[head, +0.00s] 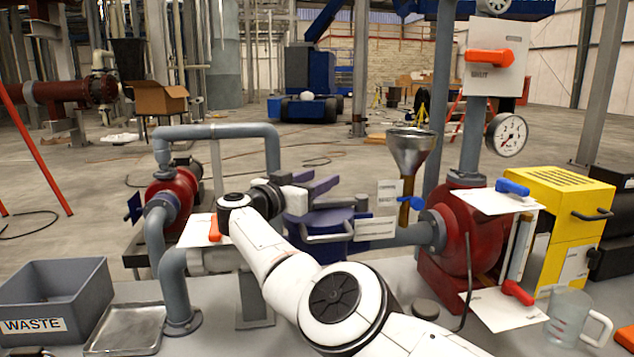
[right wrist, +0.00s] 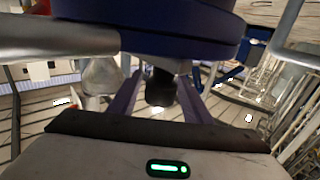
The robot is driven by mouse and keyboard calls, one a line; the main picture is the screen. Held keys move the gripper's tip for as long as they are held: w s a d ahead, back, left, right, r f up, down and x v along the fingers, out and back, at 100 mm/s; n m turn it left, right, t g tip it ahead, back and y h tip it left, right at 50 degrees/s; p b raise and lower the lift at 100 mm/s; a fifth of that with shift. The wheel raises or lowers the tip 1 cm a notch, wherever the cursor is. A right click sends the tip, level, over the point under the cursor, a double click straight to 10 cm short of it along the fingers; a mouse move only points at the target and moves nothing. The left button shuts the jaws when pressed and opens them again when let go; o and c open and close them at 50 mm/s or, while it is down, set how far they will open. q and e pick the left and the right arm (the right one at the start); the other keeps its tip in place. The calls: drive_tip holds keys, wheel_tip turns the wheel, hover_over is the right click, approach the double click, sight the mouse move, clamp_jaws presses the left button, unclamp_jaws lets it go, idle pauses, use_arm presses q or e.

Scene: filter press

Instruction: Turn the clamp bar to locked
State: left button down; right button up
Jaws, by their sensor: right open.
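The filter press shows in the head view as a blue-purple round housing (head: 318,222) in the middle of the bench, with a pale grey bar (head: 328,238) across its front; I take this for the clamp bar. My right gripper (head: 332,192) is open at the housing's top, its two purple fingers pointing right. In the right wrist view a dark knob-like part (right wrist: 160,88) shows between the open fingers (right wrist: 160,105), below the blue rim (right wrist: 180,35). I cannot tell whether they touch it. A grey bar (right wrist: 60,40) crosses the upper left there. My left gripper is not in view.
A metal funnel (head: 410,150) stands just right of the housing. A red pump (head: 465,235), a yellow box (head: 565,215) and a clear jug (head: 570,315) stand at right. Grey pipes (head: 215,131), a waste bin (head: 55,295) and a metal tray (head: 127,328) are at left.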

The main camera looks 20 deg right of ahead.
wheel_tip(320, 180, up, 9)
drive_tip(key=p, duration=0.2)
drive_tip(key=shift+r, duration=0.15)
idle(0.3)
